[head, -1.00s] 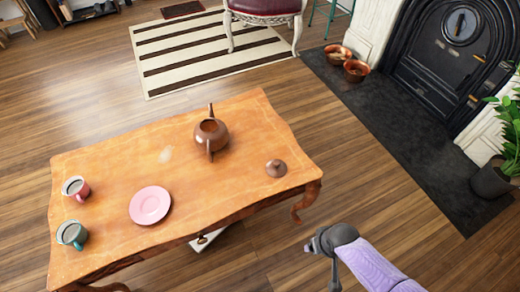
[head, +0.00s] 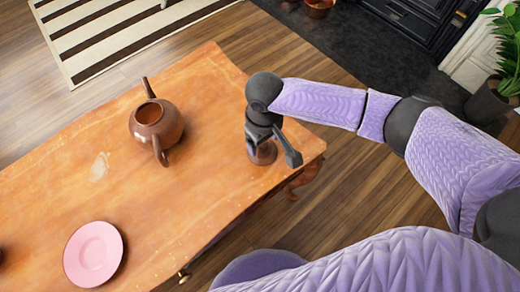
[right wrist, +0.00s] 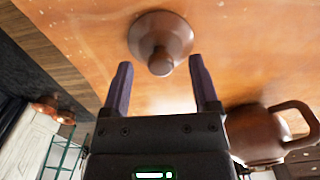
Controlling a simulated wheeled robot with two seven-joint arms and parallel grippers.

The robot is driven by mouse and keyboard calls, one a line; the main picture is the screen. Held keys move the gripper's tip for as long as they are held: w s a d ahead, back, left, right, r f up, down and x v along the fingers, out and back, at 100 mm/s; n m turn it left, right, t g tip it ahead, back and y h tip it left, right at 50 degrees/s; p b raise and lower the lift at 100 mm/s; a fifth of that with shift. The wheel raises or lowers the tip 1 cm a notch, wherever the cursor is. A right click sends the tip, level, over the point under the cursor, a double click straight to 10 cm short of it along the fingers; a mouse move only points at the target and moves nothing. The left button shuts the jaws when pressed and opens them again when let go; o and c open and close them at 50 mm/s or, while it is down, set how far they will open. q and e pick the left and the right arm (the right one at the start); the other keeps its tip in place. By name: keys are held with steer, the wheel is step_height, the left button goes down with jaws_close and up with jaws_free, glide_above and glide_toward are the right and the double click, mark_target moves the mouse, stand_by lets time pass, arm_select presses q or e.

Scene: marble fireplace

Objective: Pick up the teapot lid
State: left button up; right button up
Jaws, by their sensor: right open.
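The brown teapot lid (head: 263,155) lies on the wooden table (head: 205,195) near its right end, partly hidden by my right gripper (head: 261,142). In the right wrist view the round lid (right wrist: 160,28) shows its knob pointing toward the gripper. The right gripper (right wrist: 160,62) is open there, its two dark fingers apart, with the knob in line with the gap between their tips. I cannot tell whether the fingers touch the lid. The brown teapot (head: 158,121) stands uncovered to the left of the gripper. My left gripper is not in view.
A pink plate (head: 93,254) lies at the table's lower left. Bare tabletop separates the teapot from the lid. A striped rug (head: 110,35), the black fireplace and a potted plant (head: 495,85) are beyond the table.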

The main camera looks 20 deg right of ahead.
step_height(320, 180, down, 2)
steer(key=shift+f+b, duration=0.2)
steer(key=shift+b, duration=0.1)
steer(key=shift+r+p, duration=0.3)
steer(key=shift+r, duration=0.1)
jaws_close()
